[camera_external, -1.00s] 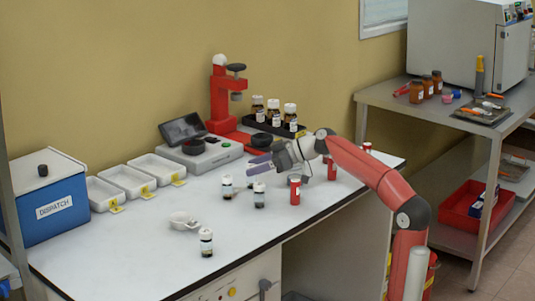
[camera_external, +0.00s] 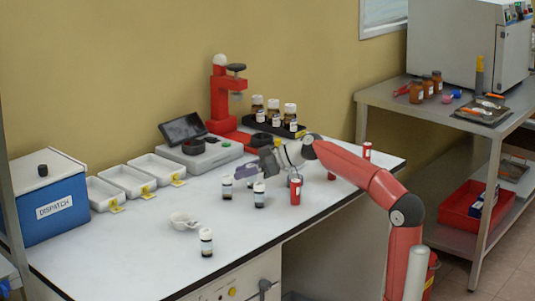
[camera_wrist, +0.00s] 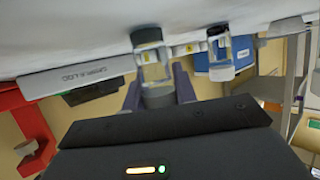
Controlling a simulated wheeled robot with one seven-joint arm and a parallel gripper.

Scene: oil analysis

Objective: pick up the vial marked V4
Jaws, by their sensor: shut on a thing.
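My gripper (camera_external: 252,168) is low over the bench at the middle, its purple fingers pointing left. In the wrist view, my gripper (camera_wrist: 158,95) is shut on a small glass vial (camera_wrist: 154,66) with a pale label. The mark on this vial is not legible, so I cannot tell whether it reads V4.
Red containers (camera_external: 295,190) stand close to the right of the gripper. A rack of brown bottles (camera_external: 273,123) and a red stand (camera_external: 219,105) are behind it. White trays (camera_external: 127,180) and a blue dispatch box (camera_external: 48,212) lie left. The front left bench is mostly clear.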

